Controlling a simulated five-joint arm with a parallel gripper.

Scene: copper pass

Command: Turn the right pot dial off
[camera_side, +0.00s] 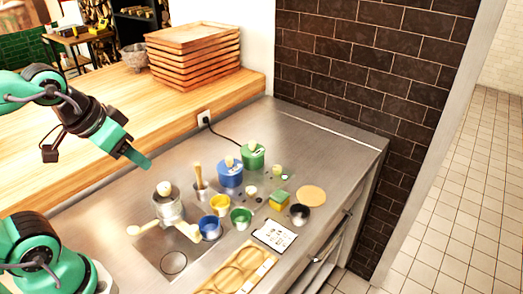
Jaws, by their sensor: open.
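A blue pot (230,174) and a green pot (253,156), both with pale lid knobs, stand side by side near the back of the steel counter. The green pot is the right one. A small cream dial (277,171) sits in front of the green pot, and another cream dial (251,191) sits in front of the blue pot. Their turned positions are too small to tell. My gripper (139,158) is open and empty in the air to the left of the pots, well apart from both dials.
A metal pot with cream handles (167,208), blue cup (209,228), yellow cup (220,204), green cup (241,217), and dark bowl (299,214) stand in front. A sponge (279,200), a white card (273,235) and a wooden rack (238,270) lie nearby.

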